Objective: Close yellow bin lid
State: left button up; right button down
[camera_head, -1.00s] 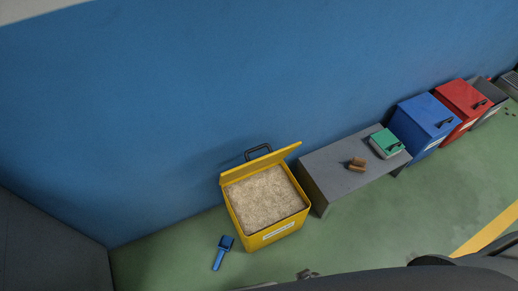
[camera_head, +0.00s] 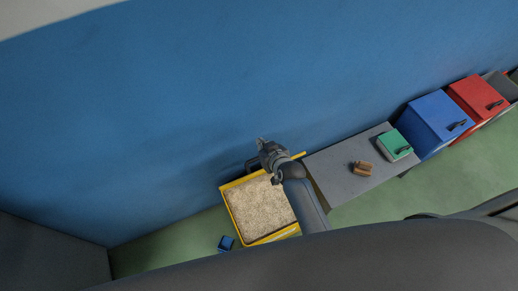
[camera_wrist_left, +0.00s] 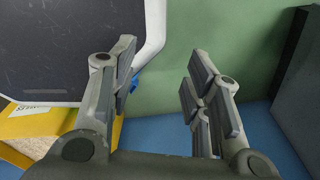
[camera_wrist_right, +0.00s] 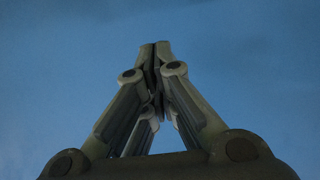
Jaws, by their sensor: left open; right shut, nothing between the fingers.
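The yellow bin (camera_head: 274,237) is filled with pale granules. Its lid (camera_head: 238,181) stands open at the back, on the wall side, with a dark handle behind it. My right gripper (camera_head: 261,141) is at the upper edge of the lid and covers part of it; contact cannot be told. In the right wrist view its fingers (camera_wrist_right: 154,48) are shut and empty against the blue wall. My left gripper (camera_wrist_left: 163,58) is open and empty in the left wrist view, with part of the yellow bin (camera_wrist_left: 38,124) at left. It does not show in the head view.
A blue scoop (camera_head: 227,242) lies on the floor left of the bin. A grey bench (camera_head: 332,168) to the right bears brown pieces (camera_head: 362,168) and a green box (camera_head: 393,145). Blue (camera_head: 434,122) and red (camera_head: 477,101) bins stand beyond. The blue wall (camera_head: 150,120) is close behind.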

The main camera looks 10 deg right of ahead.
pick_arm(q)
jog(key=shift+w+f+b, duration=0.55)
jog(key=shift+w+f, duration=0.05)
jog(key=shift+f, duration=0.05)
pick_arm(e)
notch_tip(320, 180, down, 7)
jog(key=w, duration=0.2)
jog(key=shift+w+a, duration=0.25)
jog(key=shift+w, duration=0.05)
jog(key=shift+s, duration=0.1)
